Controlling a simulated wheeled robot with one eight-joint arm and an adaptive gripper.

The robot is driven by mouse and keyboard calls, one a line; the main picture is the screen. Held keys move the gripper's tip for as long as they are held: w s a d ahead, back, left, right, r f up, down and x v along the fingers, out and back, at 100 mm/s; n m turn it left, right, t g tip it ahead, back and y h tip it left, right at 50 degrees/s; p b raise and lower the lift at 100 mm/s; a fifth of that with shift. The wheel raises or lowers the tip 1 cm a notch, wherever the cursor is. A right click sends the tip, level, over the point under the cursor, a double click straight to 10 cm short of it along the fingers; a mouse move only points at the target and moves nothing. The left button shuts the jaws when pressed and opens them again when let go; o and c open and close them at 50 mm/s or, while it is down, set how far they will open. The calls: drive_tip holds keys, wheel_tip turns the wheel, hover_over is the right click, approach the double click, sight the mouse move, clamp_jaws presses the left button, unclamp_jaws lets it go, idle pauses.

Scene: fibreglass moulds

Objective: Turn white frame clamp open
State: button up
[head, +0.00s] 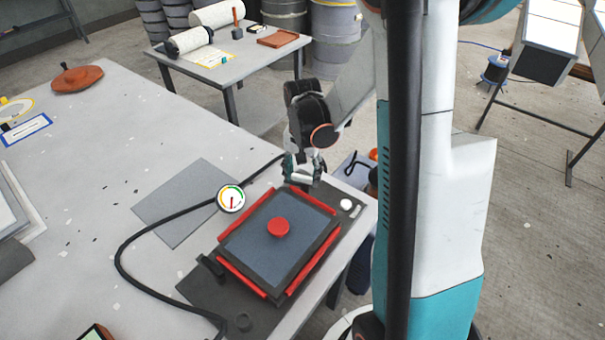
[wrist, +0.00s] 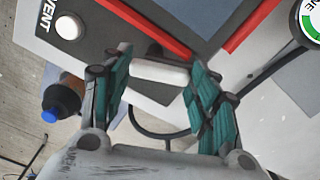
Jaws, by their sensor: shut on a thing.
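The white frame clamp (wrist: 160,71) shows in the wrist view as a short pale bar with a dark end piece, at the edge of the dark base plate. My gripper (wrist: 158,64) has its teal-padded fingers on either side of it, shut on it. In the head view my gripper (head: 304,172) is at the far corner of the red-edged frame (head: 318,252), and hides the clamp there. I cannot tell the clamp's turn angle from the head view.
A red knob (head: 278,227) sits on the frame's grey sheet. A black clamp (head: 208,266) stands at the near left corner. A white vent button (head: 346,204) is right of my gripper. A gauge (head: 231,198) and black hose (head: 122,250) lie left.

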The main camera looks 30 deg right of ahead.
sight(303, 176)
drive_tip(key=shift+d+m, duration=0.1)
drive_tip(key=shift+m, duration=2)
drive_tip(key=o, duration=1.1)
drive_tip(key=shift+c, duration=0.2)
drive_tip(key=shift+r, duration=0.1)
wheel_tip(303, 176, up, 12)
